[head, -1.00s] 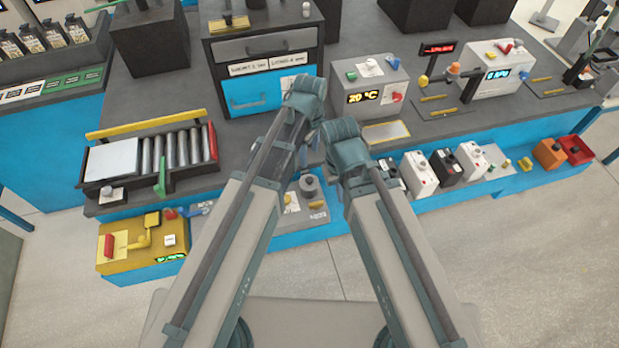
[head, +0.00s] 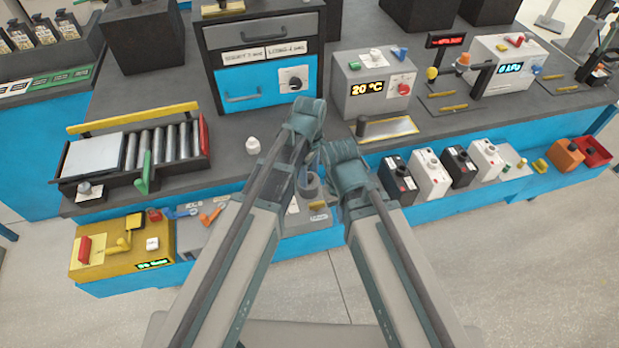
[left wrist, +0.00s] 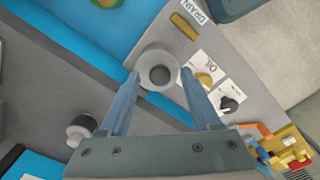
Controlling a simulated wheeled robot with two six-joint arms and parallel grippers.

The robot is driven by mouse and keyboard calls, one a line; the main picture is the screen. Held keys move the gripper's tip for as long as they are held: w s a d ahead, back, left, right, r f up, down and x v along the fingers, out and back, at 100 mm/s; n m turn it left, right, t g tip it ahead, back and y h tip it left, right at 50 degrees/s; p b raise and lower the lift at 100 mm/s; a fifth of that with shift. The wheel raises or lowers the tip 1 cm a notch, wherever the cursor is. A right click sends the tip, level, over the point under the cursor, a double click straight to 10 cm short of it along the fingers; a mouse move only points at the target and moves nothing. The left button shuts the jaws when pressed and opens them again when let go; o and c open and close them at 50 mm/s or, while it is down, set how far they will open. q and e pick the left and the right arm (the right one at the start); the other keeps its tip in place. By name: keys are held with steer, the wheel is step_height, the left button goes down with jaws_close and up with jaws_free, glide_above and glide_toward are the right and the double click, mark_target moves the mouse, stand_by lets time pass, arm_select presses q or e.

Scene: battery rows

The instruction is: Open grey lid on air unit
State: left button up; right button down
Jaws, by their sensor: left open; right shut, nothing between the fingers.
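A grey unit (head: 320,217) on the low front ledge is partly hidden behind my arms. In the left wrist view the grey unit (left wrist: 229,68) shows DRAIN and OIL labels, a yellow knob (left wrist: 204,79) and a black knob (left wrist: 228,103). A round grey cap (left wrist: 158,68) with a dark centre stands on it; I cannot tell if this is the lid. My left gripper (left wrist: 160,76) is open, its fingers on either side of the cap in the picture; contact cannot be told. My right gripper (head: 350,188) is shut and empty, its fingers mostly hidden by my arm.
A grey box reading 20 °C (head: 350,68) and a drawer cabinet (head: 232,88) stand behind. A roller tray (head: 190,165) and a yellow box (head: 135,220) are at left. Several black and white boxes (head: 429,175) line the ledge at right. A white knob (head: 252,145) is near my left arm.

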arm_select(q)
jaws_close()
stand_by(0.3)
stand_by(1.2)
